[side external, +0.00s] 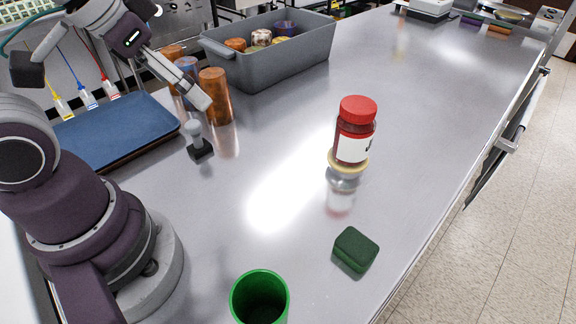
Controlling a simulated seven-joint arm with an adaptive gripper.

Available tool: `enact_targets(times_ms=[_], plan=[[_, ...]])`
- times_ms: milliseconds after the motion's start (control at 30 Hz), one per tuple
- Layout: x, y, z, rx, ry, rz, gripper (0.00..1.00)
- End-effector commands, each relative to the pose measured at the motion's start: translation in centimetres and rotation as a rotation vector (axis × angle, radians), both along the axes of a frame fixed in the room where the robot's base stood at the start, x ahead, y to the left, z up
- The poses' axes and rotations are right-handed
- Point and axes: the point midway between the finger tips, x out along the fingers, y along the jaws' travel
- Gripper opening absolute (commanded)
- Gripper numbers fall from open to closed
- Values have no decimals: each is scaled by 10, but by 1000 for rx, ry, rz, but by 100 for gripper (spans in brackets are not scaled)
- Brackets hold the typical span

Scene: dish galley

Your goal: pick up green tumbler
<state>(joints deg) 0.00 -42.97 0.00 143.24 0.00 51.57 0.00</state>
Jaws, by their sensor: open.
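The green tumbler (260,299) stands upright on the steel counter at the bottom of the side external view, with its open mouth up. Its lower part is cut off by the picture edge. My gripper (201,98) is at the upper left, open, beside the orange-brown tumblers and far from the green tumbler. Nothing shows held in it.
A red-lidded jar (355,130) stands on a small base at centre right. A dark green block (355,250) lies right of the tumbler. An orange-brown tumbler (216,97), a grey bin (270,62) and a blue tray (112,132) are farther back. The central counter (265,190) is clear.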

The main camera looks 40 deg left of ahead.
Motion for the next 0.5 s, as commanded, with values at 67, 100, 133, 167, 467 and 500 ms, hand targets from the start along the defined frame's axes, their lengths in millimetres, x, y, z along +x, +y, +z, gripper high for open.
enact_targets(times_ms=[67,100,133,167,467,500], plan=[[0,0,0,0,0,0,92],[0,0,0,0,0,0,92],[0,0,0,0,0,0,92],[0,0,0,0,0,0,92],[3,-77,-13,102,140,-523,92],[-2,-99,-17,131,173,-672,92]])
